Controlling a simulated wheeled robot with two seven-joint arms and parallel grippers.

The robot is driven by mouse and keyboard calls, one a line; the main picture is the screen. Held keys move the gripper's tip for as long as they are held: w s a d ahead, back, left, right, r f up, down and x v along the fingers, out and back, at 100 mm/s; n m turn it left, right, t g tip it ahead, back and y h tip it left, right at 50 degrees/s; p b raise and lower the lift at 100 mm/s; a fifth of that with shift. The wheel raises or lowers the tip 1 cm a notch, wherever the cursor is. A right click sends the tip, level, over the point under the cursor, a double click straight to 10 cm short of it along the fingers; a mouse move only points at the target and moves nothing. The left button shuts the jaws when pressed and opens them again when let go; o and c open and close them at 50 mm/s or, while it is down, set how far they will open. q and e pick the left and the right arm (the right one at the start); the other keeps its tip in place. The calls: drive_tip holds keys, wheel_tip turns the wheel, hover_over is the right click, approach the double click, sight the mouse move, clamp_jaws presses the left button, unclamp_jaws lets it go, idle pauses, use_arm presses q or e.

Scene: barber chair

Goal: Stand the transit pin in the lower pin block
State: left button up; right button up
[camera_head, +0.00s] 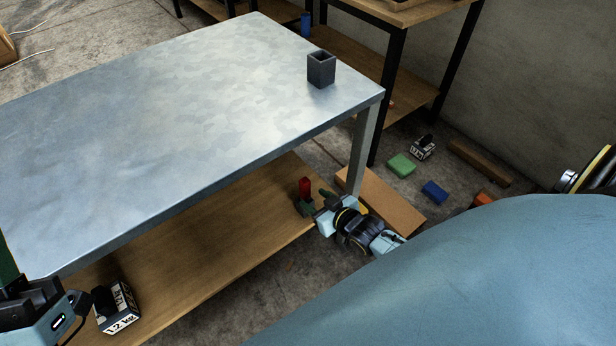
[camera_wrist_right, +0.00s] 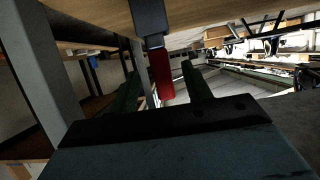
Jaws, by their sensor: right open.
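The red transit pin (camera_head: 304,187) stands upright at the right end of the wooden lower shelf. The wrist view is inverted; there the pin (camera_wrist_right: 161,75) extends from the dark lower pin block (camera_wrist_right: 150,17), its end at or in the block. How deep it sits is hidden. My right gripper (camera_head: 316,202) is open, its green fingers apart on either side of the pin in the wrist view (camera_wrist_right: 163,88); contact is not visible. My left gripper (camera_head: 8,275) is partly cut off at the lower left, its jaw state unclear.
A dark, square-holed block (camera_head: 321,72) stands on the metal tabletop (camera_head: 190,100). The table leg (camera_head: 362,150) and a cardboard-coloured board (camera_head: 385,200) are close to my right gripper. Coloured blocks lie on the floor.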

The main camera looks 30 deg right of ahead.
drive_tip(key=p+v, duration=0.3)
drive_tip(key=v, duration=0.5)
idle(0.4)
